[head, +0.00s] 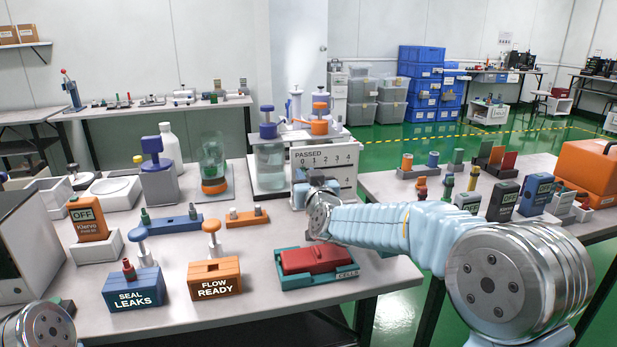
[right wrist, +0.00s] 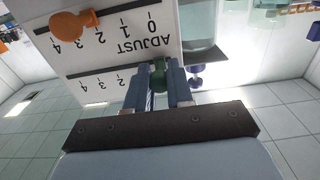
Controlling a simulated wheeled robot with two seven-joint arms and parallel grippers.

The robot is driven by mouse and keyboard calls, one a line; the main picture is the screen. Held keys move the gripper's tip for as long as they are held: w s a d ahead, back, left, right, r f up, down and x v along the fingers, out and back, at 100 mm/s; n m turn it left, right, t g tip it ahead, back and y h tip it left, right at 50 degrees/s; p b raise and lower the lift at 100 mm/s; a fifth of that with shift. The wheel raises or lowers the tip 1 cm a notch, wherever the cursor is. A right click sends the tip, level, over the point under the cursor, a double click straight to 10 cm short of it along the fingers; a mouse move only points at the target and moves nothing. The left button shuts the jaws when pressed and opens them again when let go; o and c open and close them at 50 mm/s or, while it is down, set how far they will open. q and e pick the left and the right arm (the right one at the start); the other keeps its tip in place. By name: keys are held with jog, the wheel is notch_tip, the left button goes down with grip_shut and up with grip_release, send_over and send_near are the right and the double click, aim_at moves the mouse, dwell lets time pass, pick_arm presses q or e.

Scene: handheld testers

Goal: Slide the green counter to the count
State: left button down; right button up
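The white scale panel (head: 345,160) stands at the back of the near table, marked PASSED with 0 to 4. In the right wrist view the panel (right wrist: 195,20) is upside down. The green counter (right wrist: 160,73) sits on the PASSED rail near the 0 end; the 0 itself is hidden. An orange counter (right wrist: 70,25) sits on the ADJUST rail, towards the high numbers. My right gripper (right wrist: 160,88) has one finger on each side of the green counter, with no clear gap showing. In the head view its arm hides the panel's lower part. My left gripper is out of view.
On the near table are a blue SEAL LEAKS block (head: 134,290), an orange FLOW READY block (head: 214,278) and a red tester in a green CELLS tray (head: 290,281). An orange tester marked OFF (head: 88,220) stands at left. More testers (head: 503,200) stand on the right table.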

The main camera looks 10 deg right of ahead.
jog(key=o, duration=0.4)
jog(key=shift+a, duration=0.3)
jog(key=shift+d, duration=0.1)
jog(key=shift+r, duration=0.2)
notch_tip(320, 180, up, 3)
jog(key=shift+f+p, duration=0.2)
jog(key=shift+p, duration=0.15)
jog(key=s+a+r, duration=0.1)
jog(key=s+r, duration=0.2)
jog(key=s, duration=0.1)
jog(key=s+a+r+p, duration=0.1)
jog(key=s+r, duration=0.2)
jog(key=s, duration=0.2)
jog(key=s+a+r, duration=0.1)
jog(key=s+r, duration=0.3)
jog(key=shift+s+p, duration=0.35)
